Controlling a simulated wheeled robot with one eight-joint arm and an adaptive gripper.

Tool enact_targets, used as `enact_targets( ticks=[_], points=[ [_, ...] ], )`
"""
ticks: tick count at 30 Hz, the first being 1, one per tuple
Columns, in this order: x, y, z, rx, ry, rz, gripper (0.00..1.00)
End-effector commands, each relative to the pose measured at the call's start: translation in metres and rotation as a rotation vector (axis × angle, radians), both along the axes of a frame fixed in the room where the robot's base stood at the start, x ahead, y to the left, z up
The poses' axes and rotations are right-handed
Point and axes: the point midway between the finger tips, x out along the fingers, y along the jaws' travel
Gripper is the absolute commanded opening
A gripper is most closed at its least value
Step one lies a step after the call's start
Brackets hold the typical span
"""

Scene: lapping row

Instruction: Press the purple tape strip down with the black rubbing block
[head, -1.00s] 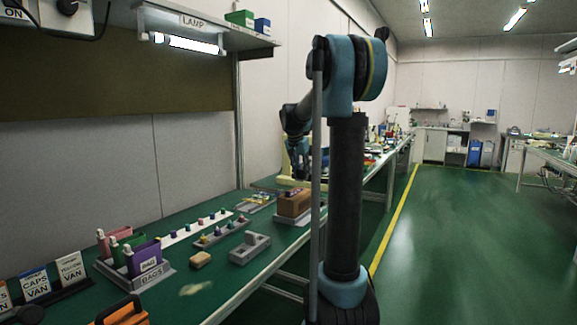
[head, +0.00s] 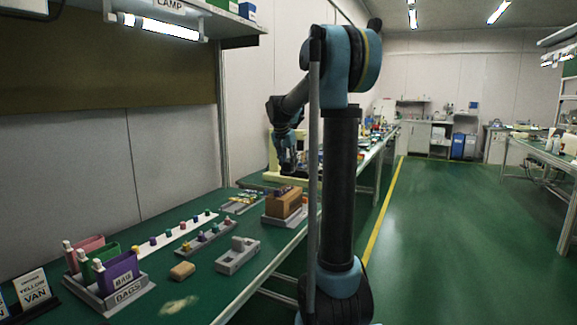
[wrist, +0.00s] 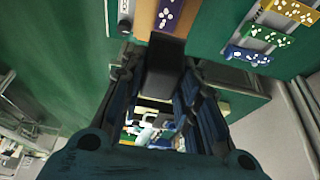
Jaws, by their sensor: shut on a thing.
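My gripper (wrist: 162,95) is shut on the black rubbing block (wrist: 165,68), which sticks out beyond the fingers in the wrist view. The purple tape strip (wrist: 168,13), marked with white dots, lies on a brown block (wrist: 145,13) at the top of that view. The rubbing block's outer end appears just below the strip in the picture; I cannot tell the gap in height. In the head view my gripper (head: 288,166) hangs above and behind the brown block (head: 284,205), which sits on a grey base. The held block is hard to make out there.
A grey fixture (head: 237,256), a tan block (head: 182,271) and a bag holder (head: 118,298) stand nearer on the green bench. The aisle to the right is clear.

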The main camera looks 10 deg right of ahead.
Motion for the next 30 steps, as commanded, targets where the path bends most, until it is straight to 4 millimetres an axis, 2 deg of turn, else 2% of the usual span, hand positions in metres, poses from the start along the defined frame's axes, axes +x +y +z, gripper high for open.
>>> enact_targets(
  ticks=[8, 21, 30],
  points=[
    [0.0, 0.001, -0.014, 0.0, 0.0, 0.001, 0.11],
    [-0.001, 0.001, -0.051, -0.001, -0.001, 0.0, 0.11],
    [-0.001, 0.001, -0.06, 0.0, -0.001, -0.001, 0.11]
  ],
)
